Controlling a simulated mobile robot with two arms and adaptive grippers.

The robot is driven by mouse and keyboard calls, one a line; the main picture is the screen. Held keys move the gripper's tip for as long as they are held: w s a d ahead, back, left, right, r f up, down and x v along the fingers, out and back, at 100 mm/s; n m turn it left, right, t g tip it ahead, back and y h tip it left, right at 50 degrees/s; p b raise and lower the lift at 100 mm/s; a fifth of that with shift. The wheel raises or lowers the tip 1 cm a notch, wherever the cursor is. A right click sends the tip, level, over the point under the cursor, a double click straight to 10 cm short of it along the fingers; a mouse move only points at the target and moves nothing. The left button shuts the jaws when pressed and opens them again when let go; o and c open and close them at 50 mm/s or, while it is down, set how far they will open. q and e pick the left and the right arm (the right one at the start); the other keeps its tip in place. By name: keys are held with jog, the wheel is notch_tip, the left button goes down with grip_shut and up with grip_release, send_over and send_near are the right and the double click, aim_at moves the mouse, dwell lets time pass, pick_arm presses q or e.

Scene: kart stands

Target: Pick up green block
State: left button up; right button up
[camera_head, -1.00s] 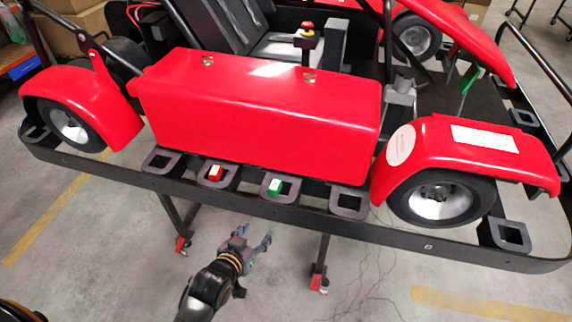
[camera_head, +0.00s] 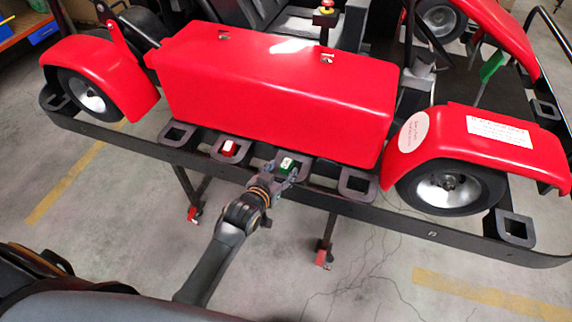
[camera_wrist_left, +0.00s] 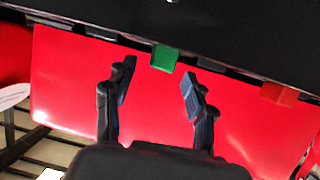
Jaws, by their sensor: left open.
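The green block (camera_head: 287,165) sits in a square black holder (camera_head: 268,167) on the kart stand's front rail, with its white top facing up. My left gripper (camera_head: 278,176) is right at this holder, its fingers reaching toward the block and partly hiding it. In the left wrist view the green block (camera_wrist_left: 164,58) is ahead of and between the two spread fingertips (camera_wrist_left: 158,84), and apart from both. The left gripper is open and empty. My right gripper does not show.
A red block (camera_head: 229,148) sits in the holder to the left; it also shows in the wrist view (camera_wrist_left: 279,94). An empty holder (camera_head: 357,184) is to the right. The kart's red side box (camera_head: 275,95) stands close behind the holders.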

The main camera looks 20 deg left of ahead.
aim_at(283, 168)
pick_arm(q)
jog(key=shift+p+x, duration=0.4)
jog(key=shift+x, duration=1.85)
jog(key=shift+s+f, duration=0.1)
jog(key=shift+c, duration=0.4)
jog(key=c, duration=1)
